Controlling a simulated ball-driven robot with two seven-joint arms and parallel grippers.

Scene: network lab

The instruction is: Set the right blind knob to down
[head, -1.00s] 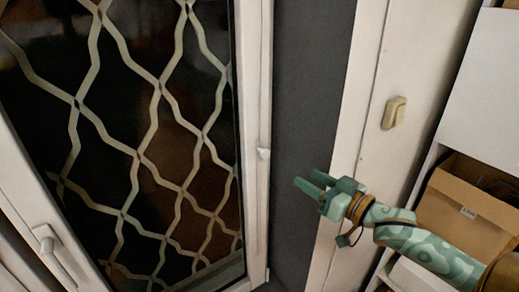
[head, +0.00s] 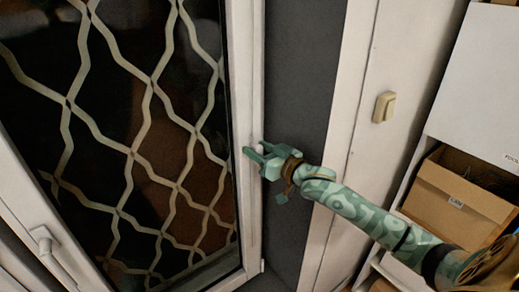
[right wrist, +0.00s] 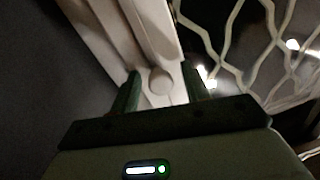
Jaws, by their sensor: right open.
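The right blind knob is a small round pale knob (right wrist: 161,80) on the white window frame (head: 246,75). In the right wrist view it shows between my two fingers, with a gap on each side. My right gripper (head: 256,149) is open at the frame's right upright in the head view, where it mostly covers the knob. The fingers (right wrist: 163,90) point at the frame on either side of the knob. I cannot tell how far the tips reach past it. The knob's turned position is not readable. My left gripper is not in view.
A lattice grille (head: 150,85) covers the dark glass left of the knob. A window handle (head: 44,240) is at lower left. A beige switch (head: 384,107) is on the white panel at right. A cardboard box (head: 455,195) sits on a shelf behind my right arm.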

